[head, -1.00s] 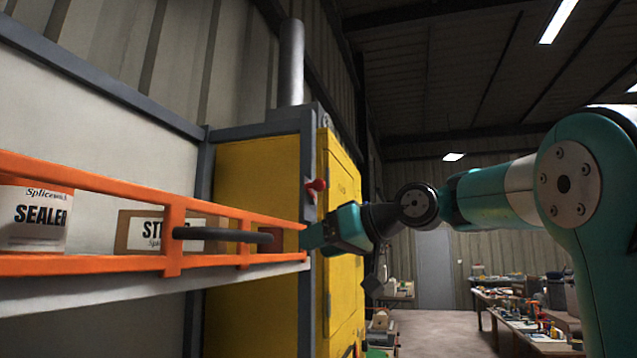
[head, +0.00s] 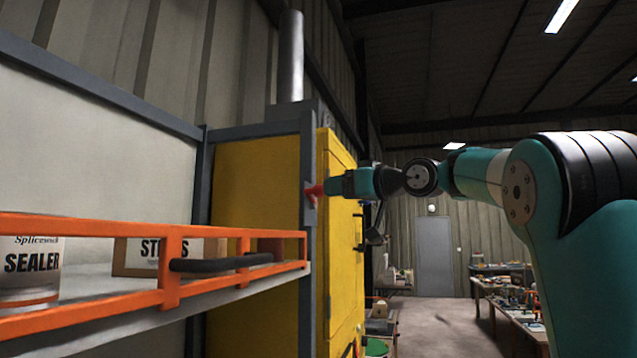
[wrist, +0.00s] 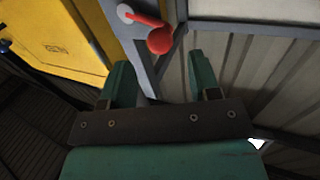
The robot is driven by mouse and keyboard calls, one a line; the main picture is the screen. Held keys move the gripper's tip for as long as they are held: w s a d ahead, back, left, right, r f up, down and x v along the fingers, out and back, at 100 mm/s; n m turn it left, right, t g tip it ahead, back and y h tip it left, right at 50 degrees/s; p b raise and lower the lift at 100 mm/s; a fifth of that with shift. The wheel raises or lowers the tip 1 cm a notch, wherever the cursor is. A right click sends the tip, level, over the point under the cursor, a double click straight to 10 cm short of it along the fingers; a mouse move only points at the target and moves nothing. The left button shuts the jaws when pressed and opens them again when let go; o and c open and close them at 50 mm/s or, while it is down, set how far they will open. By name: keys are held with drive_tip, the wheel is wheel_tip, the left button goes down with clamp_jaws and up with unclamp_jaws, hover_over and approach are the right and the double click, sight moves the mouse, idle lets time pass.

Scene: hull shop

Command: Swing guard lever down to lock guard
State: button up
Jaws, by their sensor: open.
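The guard lever (head: 314,190) is a small red handle on the grey post beside the yellow cabinet. In the wrist view the red lever (wrist: 145,24) runs from a pale pivot to a round red knob, which lies just beyond and between the fingertips. The orange guard (head: 205,232) is a rail frame with a dark handle bar, across the front of the shelf. My gripper (wrist: 156,70) is open and empty, with its two green fingers apart. In the head view my gripper (head: 328,186) is at the lever; whether it touches cannot be told.
The shelf (head: 230,286) behind the guard holds a SEALER can (head: 30,265) and a labelled box (head: 135,255). The yellow cabinet (head: 255,190) stands close by the lever. Workbenches (head: 510,300) stand further back on the right, with open floor (head: 430,320) between.

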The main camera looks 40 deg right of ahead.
sight(319, 192)
drive_tip(key=p+x, duration=0.2)
drive_tip(key=x, duration=0.3)
drive_tip(key=shift+r, duration=0.15)
drive_tip(key=shift+w+a, duration=0.15)
drive_tip(key=shift+w, duration=0.5)
drive_tip(key=shift+f, duration=0.2)
drive_tip(key=shift+c, duration=0.4)
clamp_jaws()
